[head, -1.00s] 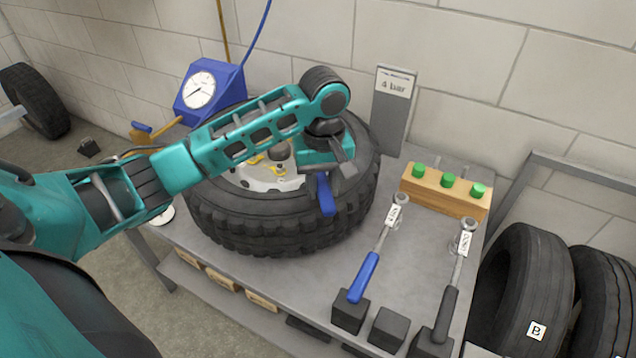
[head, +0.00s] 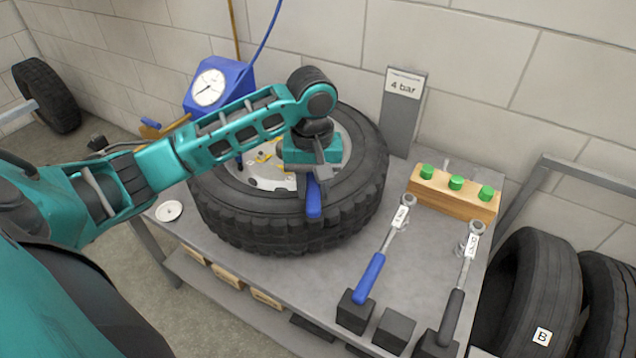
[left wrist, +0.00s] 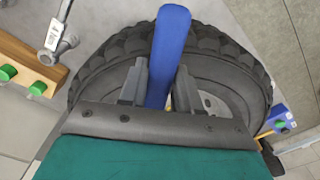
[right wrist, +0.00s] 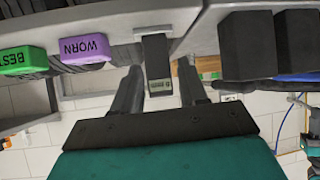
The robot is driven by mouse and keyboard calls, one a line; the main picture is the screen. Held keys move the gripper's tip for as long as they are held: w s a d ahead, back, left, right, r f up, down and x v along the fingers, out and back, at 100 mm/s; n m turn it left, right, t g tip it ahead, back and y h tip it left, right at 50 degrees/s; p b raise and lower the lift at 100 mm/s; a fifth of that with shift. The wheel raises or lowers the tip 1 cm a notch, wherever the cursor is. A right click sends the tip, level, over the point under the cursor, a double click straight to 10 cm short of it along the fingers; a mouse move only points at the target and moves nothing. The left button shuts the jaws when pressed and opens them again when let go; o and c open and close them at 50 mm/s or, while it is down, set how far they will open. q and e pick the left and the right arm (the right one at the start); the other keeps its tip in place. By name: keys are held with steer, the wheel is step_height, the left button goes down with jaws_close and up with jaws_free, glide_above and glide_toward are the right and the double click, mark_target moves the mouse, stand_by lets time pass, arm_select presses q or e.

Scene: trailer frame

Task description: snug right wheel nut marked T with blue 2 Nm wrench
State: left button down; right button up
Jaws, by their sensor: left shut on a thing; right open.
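The wheel (head: 352,202) lies flat on the bench, its pale hub (head: 268,178) with yellow marks partly hidden by my left arm. My left gripper (head: 314,172) is over the near right part of the rim, shut on a blue-handled wrench (head: 313,200). Its blue handle sticks out toward the tyre's near edge and also fills the middle of the left wrist view (left wrist: 172,50). The wrench's head and the nut marked T are hidden, so I cannot tell whether they touch. My right gripper (right wrist: 158,90) shows only in its wrist view, open and empty.
Another blue-handled wrench (head: 370,277) and a black-handled wrench (head: 453,315) lie right of the wheel. A wooden block with green pegs (head: 455,199), a 4 bar sign (head: 402,90) and a blue gauge (head: 213,88) stand behind.

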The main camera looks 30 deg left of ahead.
stand_by(0.4)
arm_select(q)
steer(key=shift+s+a, duration=0.15)
steer(key=shift+a, duration=0.05)
steer(key=shift+w+d+n, duration=0.35)
steer(key=shift+w+d, duration=0.15)
steer(key=shift+d, duration=0.15)
steer(key=shift+w+d+n, duration=0.35)
steer(key=shift+w+d, duration=0.1)
steer(key=shift+d, duration=0.2)
steer(key=c, duration=1.3)
jaws_free()
steer(key=shift+a, duration=0.1)
jaws_close()
steer(key=shift+r, duration=0.45)
steer(key=shift+r, duration=1)
